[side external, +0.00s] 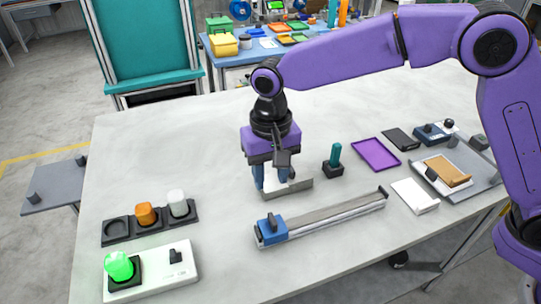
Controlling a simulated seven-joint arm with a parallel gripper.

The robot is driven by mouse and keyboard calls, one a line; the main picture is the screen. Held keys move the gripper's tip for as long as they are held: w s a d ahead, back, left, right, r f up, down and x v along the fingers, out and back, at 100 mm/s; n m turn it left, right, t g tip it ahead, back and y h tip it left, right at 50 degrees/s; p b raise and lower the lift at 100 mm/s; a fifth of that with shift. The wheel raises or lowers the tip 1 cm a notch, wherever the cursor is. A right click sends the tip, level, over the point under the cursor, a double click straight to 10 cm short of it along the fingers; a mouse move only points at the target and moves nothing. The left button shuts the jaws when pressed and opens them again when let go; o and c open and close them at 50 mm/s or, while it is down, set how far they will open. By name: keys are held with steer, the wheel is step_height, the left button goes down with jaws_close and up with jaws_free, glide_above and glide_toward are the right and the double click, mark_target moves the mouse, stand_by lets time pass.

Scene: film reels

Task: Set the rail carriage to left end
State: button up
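The rail (330,216) is a long grey track lying on the table, running from lower left to upper right. Its carriage, a blue block with a dark upright handle (272,229), sits at the left end of the rail. My gripper (273,184) points down behind the carriage, apart from it. Its blue fingers look spread. A low grey angled piece with a pale face (296,189) is right by the fingers and partly hidden; I see no grip on it.
At left are a dark holder with an orange knob (146,214) and a white knob (178,203), and a white box with a green button (119,266). A teal peg (335,156), purple tray (376,154) and white block (415,195) lie at right.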

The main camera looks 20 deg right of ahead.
step_height(320, 180, up, 4)
steer(key=shift+r, duration=0.1)
stand_by(0.6)
steer(key=s+d+f+n, duration=0.1)
steer(key=s+d+n, duration=0.5)
steer(key=s+d, duration=0.7)
steer(key=s+d+f+n, duration=0.1)
steer(key=s+d+n, duration=0.5)
steer(key=s+d, duration=0.6)
steer(key=d, duration=0.7)
steer(key=shift+s+n, duration=0.3)
steer(key=shift+s, duration=0.05)
steer(key=shift+w+r, duration=0.1)
